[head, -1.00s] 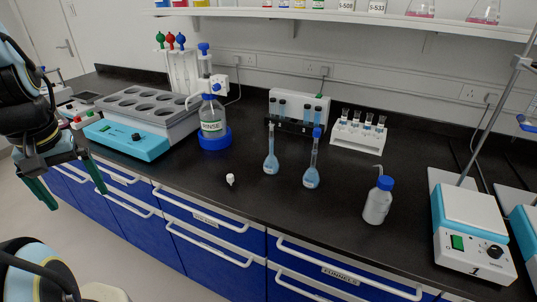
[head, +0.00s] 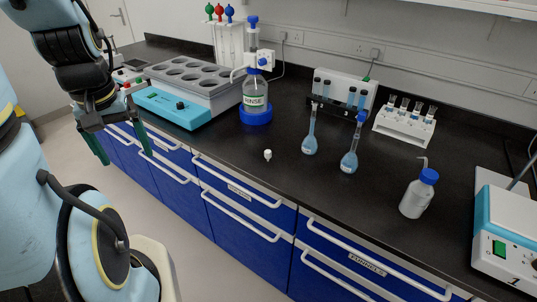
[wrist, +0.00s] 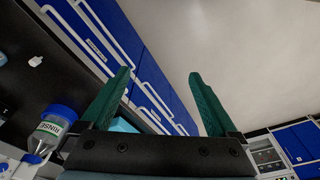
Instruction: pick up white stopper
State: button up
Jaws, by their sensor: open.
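The small white stopper (head: 268,155) lies on the black bench near its front edge, in front of the blue-capped rinse bottle. It also shows at the upper left of the wrist view (wrist: 36,61). My gripper (head: 121,158) hangs in front of the bench at the left, well to the left of the stopper. Its two green fingers are apart with nothing between them, as the wrist view (wrist: 160,98) also shows.
The rinse bottle (head: 256,97) stands behind the stopper. Two blue flasks (head: 310,141) (head: 349,160) and a white wash bottle (head: 416,196) stand to its right. A heating block (head: 182,107) is at the left. Bare bench surrounds the stopper.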

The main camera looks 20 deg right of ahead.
jog(key=w+d+f+b, duration=0.1)
jog(key=w+d, duration=0.1)
jog(key=d, duration=0.1)
jog(key=w+d+f+n+b, duration=0.1)
jog(key=w+d, duration=0.1)
jog(key=d, duration=0.1)
jog(key=w+d+n+b, duration=0.1)
jog(key=w+d+b, duration=0.1)
jog(key=d, duration=0.1)
jog(key=shift+f+g, duration=0.4)
jog(key=c, duration=0.5)
jog(key=n+b, duration=0.5)
jog(key=b, duration=0.2)
send_near(268, 151)
jog(key=shift+g, duration=0.4)
jog(key=f, duration=0.3)
jog(key=f+p, duration=0.1)
jog(key=shift+w+d+f, duration=0.25)
jog(key=shift+w+f, duration=0.05)
jog(key=shift+f, duration=0.05)
jog(key=shift+a+f+p, duration=0.15)
jog(key=shift+f+p, duration=0.65)
jog(key=shift+f, duration=1.9)
